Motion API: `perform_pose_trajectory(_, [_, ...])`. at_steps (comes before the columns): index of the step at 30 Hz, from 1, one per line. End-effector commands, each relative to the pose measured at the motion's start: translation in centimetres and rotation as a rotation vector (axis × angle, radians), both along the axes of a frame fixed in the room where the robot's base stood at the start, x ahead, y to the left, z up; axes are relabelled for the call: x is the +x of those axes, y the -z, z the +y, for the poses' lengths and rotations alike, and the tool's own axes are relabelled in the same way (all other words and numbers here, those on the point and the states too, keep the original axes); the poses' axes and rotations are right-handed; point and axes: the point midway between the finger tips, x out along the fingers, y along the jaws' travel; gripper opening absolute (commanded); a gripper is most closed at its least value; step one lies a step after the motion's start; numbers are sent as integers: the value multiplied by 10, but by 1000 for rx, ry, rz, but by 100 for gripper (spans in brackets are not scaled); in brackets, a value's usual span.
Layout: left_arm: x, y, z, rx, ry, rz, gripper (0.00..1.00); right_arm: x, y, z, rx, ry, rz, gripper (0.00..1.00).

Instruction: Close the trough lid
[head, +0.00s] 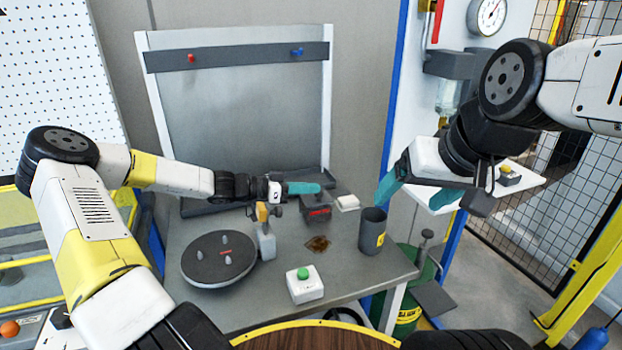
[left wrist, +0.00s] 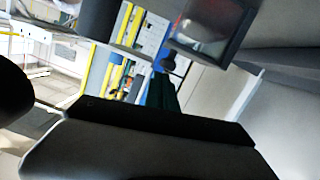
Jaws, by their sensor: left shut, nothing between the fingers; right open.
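A long dark trough (head: 212,206) runs along the back of the grey table. Its middle is partly hidden behind my left arm. A grey upright panel (head: 240,110) stands behind it; I cannot tell for sure which part is the lid. My left gripper (head: 318,188) is shut and empty, its teal fingers pointing right, over the back right of the table beside a dark box with a red label (head: 317,212). Its dark fingers also show in the left wrist view (left wrist: 164,93). My right gripper (head: 415,194) is open and empty, right of the table's edge.
The table holds a round dark plate with pegs (head: 218,260), a spray bottle (head: 265,240), a green button box (head: 304,284), a brown patch (head: 318,244), a dark cup (head: 372,232) and a white block (head: 347,203). A green cylinder (head: 410,300) stands right of the table.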

Motion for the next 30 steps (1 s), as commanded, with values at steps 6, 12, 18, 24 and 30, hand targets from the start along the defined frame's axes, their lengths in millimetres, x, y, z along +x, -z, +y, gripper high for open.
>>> perform_pose_trajectory(6, [-3,4,-2,-2,2,1,0,0,0,0,0,0,0,80])
perform_pose_trajectory(12, [-4,5,-2,-1,2,1,0,0,0,0,0,0,0,80])
perform_pose_trajectory(18, [-4,5,-2,0,2,2,0,0,0,0,0,0,0,80])
perform_pose_trajectory(24, [-4,5,-2,0,2,2,0,0,0,0,0,0,0,80])
perform_pose_trajectory(30, [7,-13,-3,2,5,-2,0,0,0,0,0,0,0,80])
